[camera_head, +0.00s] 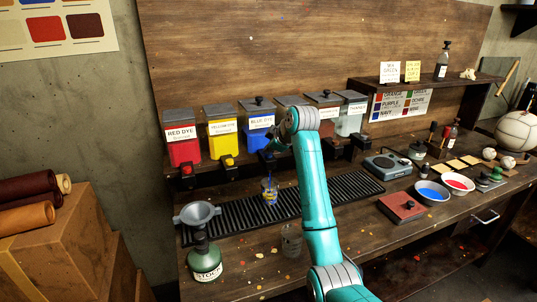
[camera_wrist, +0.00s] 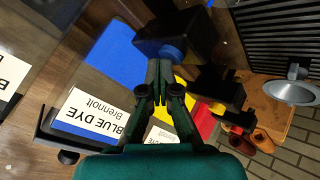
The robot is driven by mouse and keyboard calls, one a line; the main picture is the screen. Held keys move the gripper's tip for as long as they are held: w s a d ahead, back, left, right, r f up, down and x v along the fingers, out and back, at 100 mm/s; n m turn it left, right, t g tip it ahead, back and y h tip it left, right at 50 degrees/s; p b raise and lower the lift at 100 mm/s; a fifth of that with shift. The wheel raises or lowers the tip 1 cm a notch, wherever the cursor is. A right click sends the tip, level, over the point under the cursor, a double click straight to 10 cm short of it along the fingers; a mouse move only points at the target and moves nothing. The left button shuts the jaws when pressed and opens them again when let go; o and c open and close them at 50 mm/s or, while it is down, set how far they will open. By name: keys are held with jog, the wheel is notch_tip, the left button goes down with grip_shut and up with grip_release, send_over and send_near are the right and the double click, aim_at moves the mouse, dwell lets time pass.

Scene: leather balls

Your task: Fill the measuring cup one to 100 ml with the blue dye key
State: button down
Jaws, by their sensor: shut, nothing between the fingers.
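The blue dye dispenser (camera_head: 259,139) stands third from the left in the shelf row, and its label (camera_wrist: 95,115) shows in the wrist view. Its blue key (camera_wrist: 173,53) sits on a black tap block. My gripper (camera_wrist: 160,68) is shut and empty, its fingertips at the key and seeming to touch it. In the head view my gripper (camera_head: 270,148) is in front of the blue dispenser. A small clear measuring cup (camera_head: 270,194) with yellow and blue in it stands on the drip grate below. A thin blue streak shows above it. Its level is unreadable.
Red (camera_head: 185,151) and yellow (camera_head: 222,142) dispensers stand to the left. A grey funnel (camera_head: 197,213), a STOCK bottle (camera_head: 204,262) and another clear cup (camera_head: 291,241) stand in front. A scale (camera_head: 388,167) and bowls (camera_head: 432,192) are to the right.

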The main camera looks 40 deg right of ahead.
aim_at(269, 156)
jog(key=shift+r, duration=0.1)
dwell(0.3)
jog(key=shift+r, duration=0.85)
jog(key=shift+r, duration=0.1)
jog(key=shift+r, duration=2.45)
dwell(0.4)
